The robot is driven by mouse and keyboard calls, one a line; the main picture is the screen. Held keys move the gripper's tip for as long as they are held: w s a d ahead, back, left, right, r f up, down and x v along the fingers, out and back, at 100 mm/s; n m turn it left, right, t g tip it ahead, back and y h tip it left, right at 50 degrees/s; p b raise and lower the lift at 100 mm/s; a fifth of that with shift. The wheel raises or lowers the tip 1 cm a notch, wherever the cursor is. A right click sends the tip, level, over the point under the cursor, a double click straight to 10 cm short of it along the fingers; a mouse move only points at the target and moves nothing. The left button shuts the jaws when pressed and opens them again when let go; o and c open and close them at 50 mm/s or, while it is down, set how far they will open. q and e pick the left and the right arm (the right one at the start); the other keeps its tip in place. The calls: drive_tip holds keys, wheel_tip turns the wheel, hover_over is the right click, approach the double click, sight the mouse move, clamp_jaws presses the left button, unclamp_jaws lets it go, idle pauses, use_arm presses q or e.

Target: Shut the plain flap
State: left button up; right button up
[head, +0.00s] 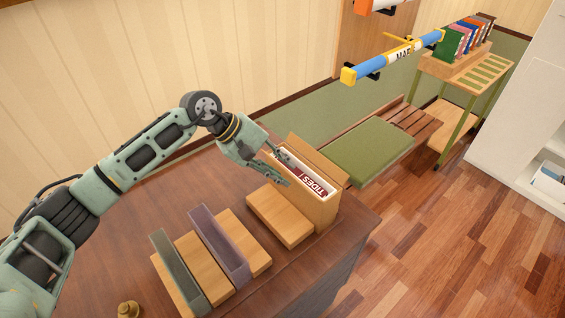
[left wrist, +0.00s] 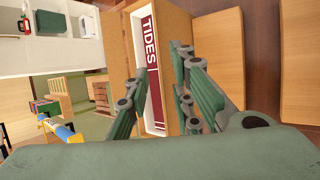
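A tan box (head: 318,212) stands on the dark wooden desk with a white and maroon item marked TIDES (head: 318,184) inside. A plain tan flap (head: 318,158) stands raised along the box's far side; it shows left of the TIDES item in the left wrist view (left wrist: 116,40). My left gripper (head: 286,168) is open at the box's near upper edge, fingers spread and nothing held. In the left wrist view its fingers (left wrist: 160,75) reach over the box opening. Whether they touch the box is unclear. My right gripper is not in view.
A tan block (head: 280,215) lies beside the box. Purple (head: 218,245) and grey-green (head: 178,270) trays stand farther left between wooden blocks. A green-cushioned bench (head: 368,152) is behind the desk. A blue and yellow bar (head: 385,62) hangs above. Open floor lies right.

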use_arm(q)
drive_tip(key=shift+w+d+f, duration=0.1)
drive_tip(key=shift+d+f, duration=0.15)
drive_tip(key=shift+f, duration=0.2)
clamp_jaws()
